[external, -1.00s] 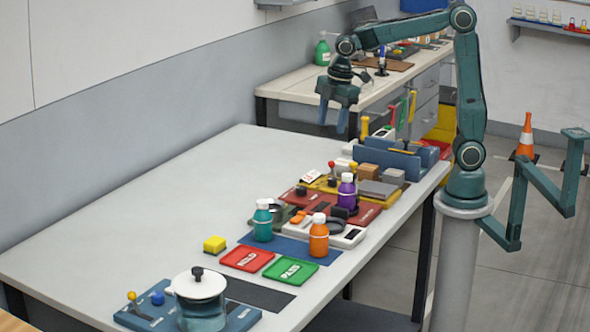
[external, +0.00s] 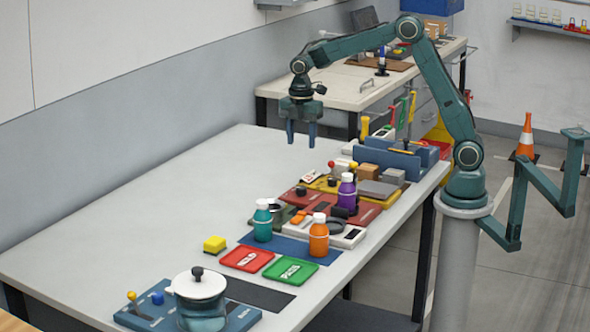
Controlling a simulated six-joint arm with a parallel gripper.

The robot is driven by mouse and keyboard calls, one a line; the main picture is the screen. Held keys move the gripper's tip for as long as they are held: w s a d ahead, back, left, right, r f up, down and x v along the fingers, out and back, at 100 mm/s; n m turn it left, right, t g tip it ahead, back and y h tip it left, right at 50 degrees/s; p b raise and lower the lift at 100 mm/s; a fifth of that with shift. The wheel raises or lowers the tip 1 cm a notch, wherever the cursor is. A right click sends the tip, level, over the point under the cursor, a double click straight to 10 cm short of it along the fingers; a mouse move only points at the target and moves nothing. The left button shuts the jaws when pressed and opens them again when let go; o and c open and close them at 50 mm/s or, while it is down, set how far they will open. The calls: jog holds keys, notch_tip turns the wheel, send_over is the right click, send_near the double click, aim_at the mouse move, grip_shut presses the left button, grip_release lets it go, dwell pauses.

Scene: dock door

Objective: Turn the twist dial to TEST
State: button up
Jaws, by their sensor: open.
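The twist dial and its TEST mark cannot be made out for sure at this size. A small black knob (external: 301,190) on a red panel (external: 368,214) and another dark knob (external: 332,182) on a yellow panel (external: 372,187) could each be it. My gripper (external: 301,139) points down with its two blue fingers apart and nothing between them. It hangs in the air above the far part of the table, above and behind the panels in the picture, touching nothing.
Teal (external: 262,221), orange (external: 318,236) and purple (external: 346,192) bottles stand among the panels. The left of the white table (external: 150,215) is clear.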

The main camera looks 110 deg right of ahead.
aim_at(301, 187)
notch_tip(301, 187, down, 14)
jog(key=shift+r, duration=0.2)
dwell(0.5)
jog(key=c, duration=1)
